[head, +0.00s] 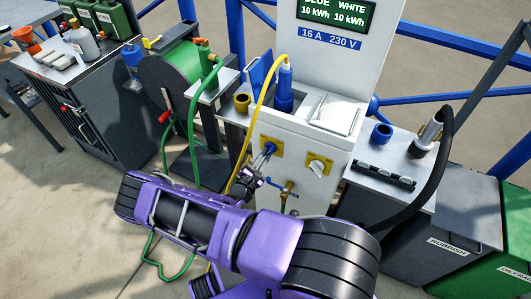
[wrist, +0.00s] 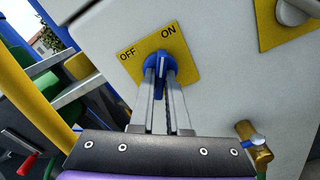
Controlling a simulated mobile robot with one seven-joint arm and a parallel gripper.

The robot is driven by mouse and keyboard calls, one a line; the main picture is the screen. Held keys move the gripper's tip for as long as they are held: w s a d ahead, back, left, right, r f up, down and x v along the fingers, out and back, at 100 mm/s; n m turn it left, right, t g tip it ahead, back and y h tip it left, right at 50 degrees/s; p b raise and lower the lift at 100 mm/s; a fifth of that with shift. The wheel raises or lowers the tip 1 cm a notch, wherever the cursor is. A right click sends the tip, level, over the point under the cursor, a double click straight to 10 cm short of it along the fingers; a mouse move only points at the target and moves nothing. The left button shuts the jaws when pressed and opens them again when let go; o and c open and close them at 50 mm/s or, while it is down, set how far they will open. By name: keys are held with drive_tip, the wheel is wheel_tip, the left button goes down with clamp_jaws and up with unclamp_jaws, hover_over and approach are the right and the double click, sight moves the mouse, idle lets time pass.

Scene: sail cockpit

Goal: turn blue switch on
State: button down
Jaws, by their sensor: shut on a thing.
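The blue switch (wrist: 160,60) is a small knob on a yellow plate (wrist: 184,72) marked OFF at left and ON at upper right. Its upper end points up in the wrist view, closer to ON than to OFF; its exact angle is hard to tell. My gripper (wrist: 161,78) is shut on the knob, with one finger on each side. In the head view, my gripper (head: 261,161) reaches the blue switch (head: 269,148) on the front of the white power post. The fingers partly hide the knob.
A white switch (head: 318,166) on another yellow plate sits to the right. A brass tap (head: 286,188) is just below. A yellow cable (head: 258,95) hangs close on the left, running up to a blue plug (head: 285,85). A green hose reel (head: 178,68) stands further left.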

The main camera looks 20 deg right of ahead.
drive_tip(key=shift+m+p, duration=0.4)
drive_tip(key=shift+m, duration=0.7)
drive_tip(key=c, duration=0.9)
unclamp_jaws()
drive_tip(key=v, duration=1.7)
drive_tip(key=shift+s+a, duration=0.15)
